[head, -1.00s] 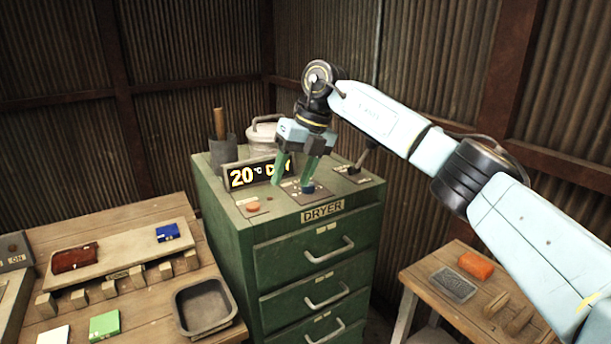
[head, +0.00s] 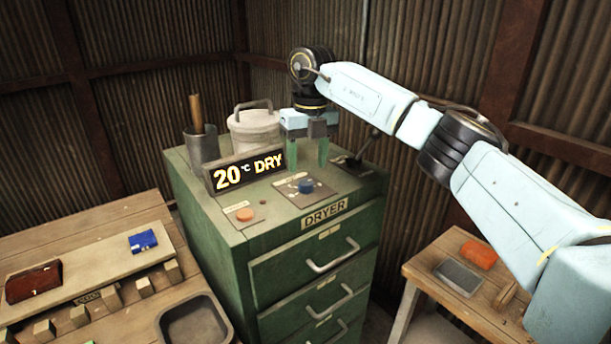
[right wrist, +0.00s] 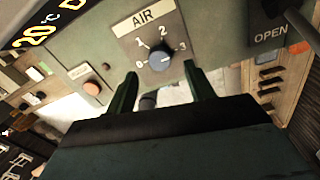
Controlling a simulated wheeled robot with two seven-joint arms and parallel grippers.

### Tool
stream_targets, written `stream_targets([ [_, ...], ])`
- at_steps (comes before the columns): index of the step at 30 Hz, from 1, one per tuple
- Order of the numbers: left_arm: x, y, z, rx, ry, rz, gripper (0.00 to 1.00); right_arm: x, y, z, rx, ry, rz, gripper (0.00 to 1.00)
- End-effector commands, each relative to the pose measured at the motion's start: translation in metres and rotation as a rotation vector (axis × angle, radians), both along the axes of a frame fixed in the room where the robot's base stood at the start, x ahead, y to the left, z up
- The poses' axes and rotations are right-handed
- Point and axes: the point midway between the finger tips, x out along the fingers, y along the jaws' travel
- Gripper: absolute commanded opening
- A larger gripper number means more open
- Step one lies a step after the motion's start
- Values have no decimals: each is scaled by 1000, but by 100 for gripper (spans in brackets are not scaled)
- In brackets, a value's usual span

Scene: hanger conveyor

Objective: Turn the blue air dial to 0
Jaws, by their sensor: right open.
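The blue air dial (head: 306,186) sits on a light plate on top of the green dryer cabinet. In the right wrist view the dial (right wrist: 159,57) is under the AIR label, with marks 0, 1, 2 and 3 around it. Its pointer appears turned toward the 3 side, but is too small to read surely. My right gripper (head: 308,160) is open, its green fingers pointing down just above and behind the dial. In the right wrist view its fingertips (right wrist: 161,72) are apart and empty, with the dial just beyond the gap. My left gripper is not in view.
The display (head: 245,170) reads 20 °C DRY. An orange button (head: 245,214) is left of the dial. A lever (head: 362,150) stands right of it, by the OPEN label. A grey cup (head: 202,148) and a white lidded pot (head: 255,128) stand behind the display.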

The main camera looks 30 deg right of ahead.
Motion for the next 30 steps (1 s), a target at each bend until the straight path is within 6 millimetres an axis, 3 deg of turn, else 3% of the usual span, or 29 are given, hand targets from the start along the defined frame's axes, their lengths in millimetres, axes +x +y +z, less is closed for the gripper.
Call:
stream_targets([
  [3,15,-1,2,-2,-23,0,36,0,1,-22,-1,2,0,54],
  [8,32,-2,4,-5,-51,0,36,0,2,-40,0,0,1,54],
  [20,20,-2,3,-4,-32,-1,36,0,3,-47,1,-1,1,54],
  [30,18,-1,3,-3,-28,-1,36,0,3,-46,1,-1,1,9],
])
